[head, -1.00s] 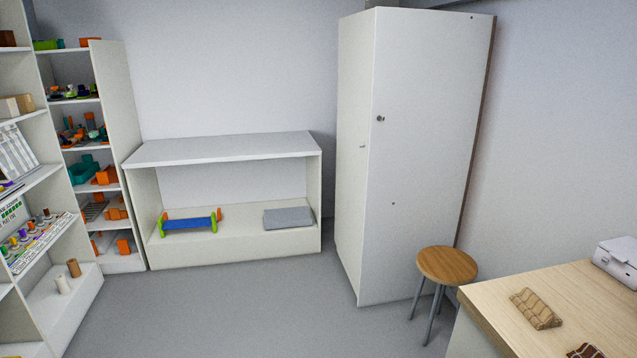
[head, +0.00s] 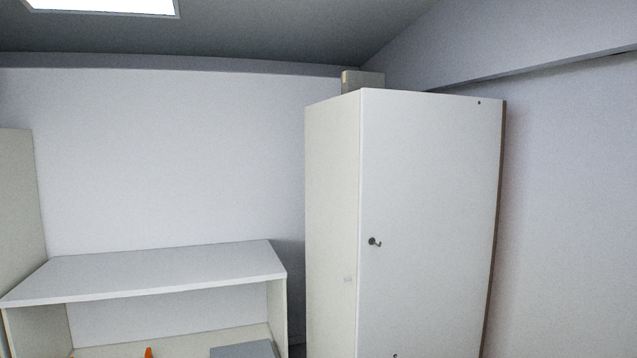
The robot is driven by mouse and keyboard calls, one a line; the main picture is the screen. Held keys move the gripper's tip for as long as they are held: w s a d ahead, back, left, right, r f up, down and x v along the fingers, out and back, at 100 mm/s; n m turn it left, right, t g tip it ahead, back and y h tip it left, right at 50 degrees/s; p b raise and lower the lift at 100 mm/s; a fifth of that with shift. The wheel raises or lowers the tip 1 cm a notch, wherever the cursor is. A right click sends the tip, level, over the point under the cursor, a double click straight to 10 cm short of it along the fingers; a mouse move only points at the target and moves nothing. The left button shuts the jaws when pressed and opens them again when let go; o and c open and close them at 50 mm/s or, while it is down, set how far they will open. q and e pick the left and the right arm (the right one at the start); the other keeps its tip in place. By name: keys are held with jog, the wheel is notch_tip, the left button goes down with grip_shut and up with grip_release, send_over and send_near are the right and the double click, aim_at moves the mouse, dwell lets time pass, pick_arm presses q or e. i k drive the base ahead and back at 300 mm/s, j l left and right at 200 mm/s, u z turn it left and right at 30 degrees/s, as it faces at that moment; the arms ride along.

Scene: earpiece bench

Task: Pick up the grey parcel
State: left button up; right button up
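The grey parcel (head: 243,350) shows only as a flat grey top at the bottom edge of the head view. It lies inside the low white open shelf unit (head: 150,272), toward its right side. The rest of it is cut off by the frame. Neither of my grippers is in view.
A tall white cabinet (head: 430,200) with a small hook on its door stands right of the low unit. A box (head: 362,81) sits on top of it. A small orange piece (head: 148,352) shows left of the parcel. The floor is almost entirely out of view.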

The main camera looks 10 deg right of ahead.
aim_at(352, 81)
jog(key=i+z, duration=0.1)
jog(key=i, duration=0.75)
jog(key=i+j, duration=0.15)
jog(key=i, duration=0.65)
jog(key=z, duration=0.05)
